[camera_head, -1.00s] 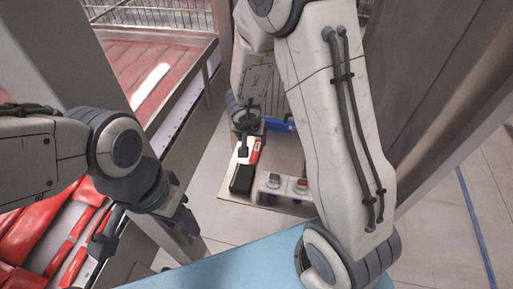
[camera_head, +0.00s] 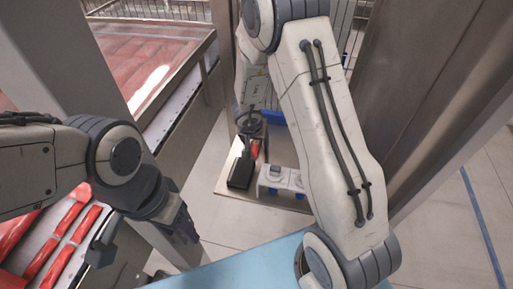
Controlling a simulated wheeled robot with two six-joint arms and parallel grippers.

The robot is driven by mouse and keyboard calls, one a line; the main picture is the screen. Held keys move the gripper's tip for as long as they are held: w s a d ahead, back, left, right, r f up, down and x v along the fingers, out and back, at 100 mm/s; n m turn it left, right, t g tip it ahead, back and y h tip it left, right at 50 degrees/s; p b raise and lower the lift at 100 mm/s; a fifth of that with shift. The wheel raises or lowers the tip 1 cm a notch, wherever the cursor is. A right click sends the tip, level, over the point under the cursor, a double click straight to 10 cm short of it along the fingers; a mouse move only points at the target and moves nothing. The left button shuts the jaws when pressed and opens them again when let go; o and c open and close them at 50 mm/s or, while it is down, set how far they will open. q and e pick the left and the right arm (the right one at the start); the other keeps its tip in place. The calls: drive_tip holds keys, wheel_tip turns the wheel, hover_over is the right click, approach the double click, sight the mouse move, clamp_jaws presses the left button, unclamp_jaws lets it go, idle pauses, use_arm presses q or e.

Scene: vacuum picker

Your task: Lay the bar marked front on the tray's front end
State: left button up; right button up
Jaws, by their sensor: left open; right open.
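My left gripper (camera_head: 143,238) is open and empty at the lower left, its fingers spread beside the blue surface. My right gripper (camera_head: 250,146) is beyond my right forearm, over a beige board (camera_head: 262,200) on the floor. Its fingers are small and partly hidden; I see nothing clearly held. Just below it are a black block (camera_head: 240,174) and a red piece (camera_head: 255,150), partly covered by the gripper. A white holder with blue parts (camera_head: 283,181) stands to their right. I cannot read any marking, so I cannot tell which piece is the bar marked front or the tray's front end.
A light blue surface (camera_head: 240,266) lies at the bottom. A metal-framed bed with red panels (camera_head: 150,70) fills the upper left, and more red strips (camera_head: 62,235) lie at lower left. A grey post (camera_head: 420,90) stands at right. Grey floor is free at the lower right.

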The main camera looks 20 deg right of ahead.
drive_tip(key=shift+r, duration=0.1)
clamp_jaws()
drive_tip(key=shift+r, duration=0.1)
